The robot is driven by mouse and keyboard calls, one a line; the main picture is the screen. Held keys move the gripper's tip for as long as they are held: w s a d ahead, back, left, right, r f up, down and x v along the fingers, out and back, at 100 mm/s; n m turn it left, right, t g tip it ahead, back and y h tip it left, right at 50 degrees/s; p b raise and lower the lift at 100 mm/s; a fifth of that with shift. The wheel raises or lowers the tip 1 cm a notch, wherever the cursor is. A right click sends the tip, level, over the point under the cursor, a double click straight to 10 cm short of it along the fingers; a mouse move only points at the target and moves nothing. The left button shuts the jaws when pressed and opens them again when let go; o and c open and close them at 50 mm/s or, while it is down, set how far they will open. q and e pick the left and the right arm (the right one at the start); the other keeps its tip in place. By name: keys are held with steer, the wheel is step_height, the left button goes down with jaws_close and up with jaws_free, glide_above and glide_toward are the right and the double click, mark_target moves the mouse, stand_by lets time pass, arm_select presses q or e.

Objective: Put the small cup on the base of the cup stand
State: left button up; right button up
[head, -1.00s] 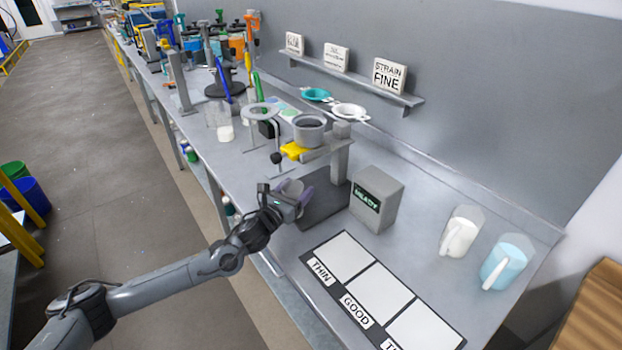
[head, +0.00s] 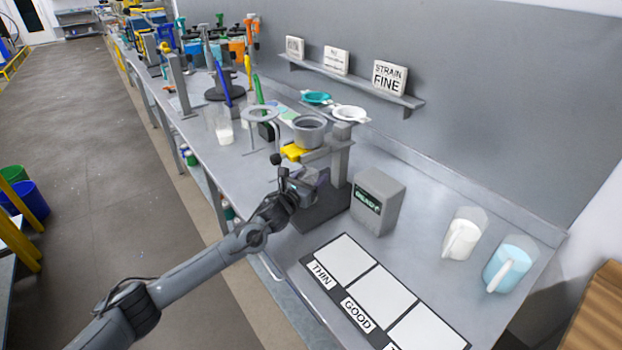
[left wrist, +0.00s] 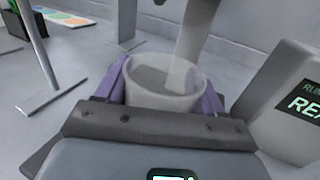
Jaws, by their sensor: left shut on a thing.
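The small cup (left wrist: 165,85), pale and translucent, sits upright between the purple fingertips of my left gripper (left wrist: 165,88) in the left wrist view. The fingers are shut on its sides. In the head view my left gripper (head: 316,180) is over the dark base (head: 328,210) of the cup stand, below its yellow part (head: 294,152) and grey upper cup (head: 309,130). The small cup's bottom is hidden, so I cannot tell whether it touches the base. A pale upright shape (left wrist: 196,45) overlaps its rim in the wrist view. My right gripper is out of view.
The stand's post (head: 340,165) rises at the base's rear. A grey display box (head: 378,202) stands right of the base. A ring stand (head: 260,115) is to the left. A mat with white panels (head: 380,295) lies in front; two jugs (head: 463,233) stand at right.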

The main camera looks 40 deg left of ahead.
arm_select(q)
steer(key=o, duration=0.7)
steer(key=shift+f, duration=0.15)
steer(key=shift+c, duration=0.2)
steer(key=o, duration=0.4)
steer(key=shift+o, duration=0.2)
steer(key=shift+r, duration=0.2)
steer(key=shift+s, duration=0.45)
steer(key=s, duration=0.3)
steer(key=s+d+p, duration=0.1)
steer(key=s, duration=0.3)
steer(key=s+p, duration=0.1)
steer(key=s, duration=0.3)
steer(key=shift+d, duration=0.25)
